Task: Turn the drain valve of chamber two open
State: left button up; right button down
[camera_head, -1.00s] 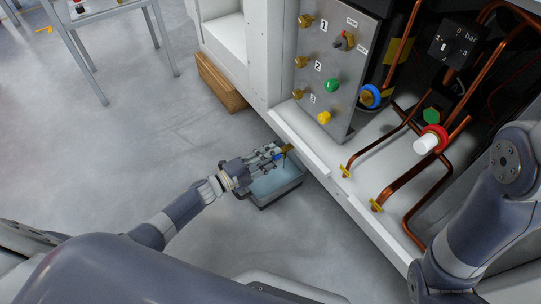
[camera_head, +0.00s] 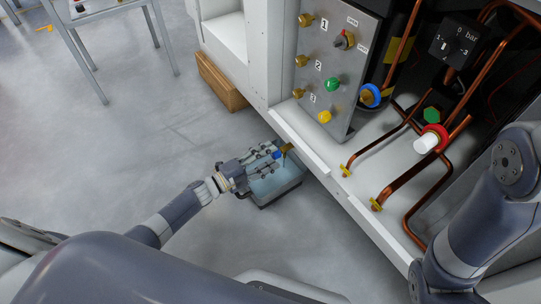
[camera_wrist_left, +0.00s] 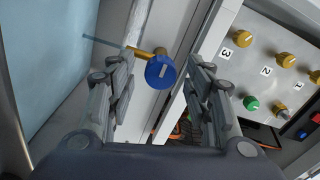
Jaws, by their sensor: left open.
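The drain valve is a round blue knob with a white line (camera_wrist_left: 160,72) on a brass body (camera_wrist_left: 147,53), low at the cabinet's front edge. In the head view the blue knob (camera_head: 279,154) is small and partly hidden by my fingers. My left gripper (camera_head: 271,158) is open at the valve. In the left wrist view my left gripper (camera_wrist_left: 160,75) has one finger on each side of the knob, with a gap to both. A thin blue-grey streak (camera_wrist_left: 100,41) runs from the brass spout; I cannot tell whether it is liquid. My right gripper is out of view.
A tray with bluish contents (camera_head: 264,206) stands on the floor beneath the valve. A metal panel (camera_head: 345,85) with numbered knobs is above, with copper pipes (camera_head: 400,185) beside it. A wooden block (camera_head: 222,82) lies by the cabinet.

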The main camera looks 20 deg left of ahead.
pick_arm(q)
jog(key=v, duration=1)
jog(key=shift+s+a, duration=0.3)
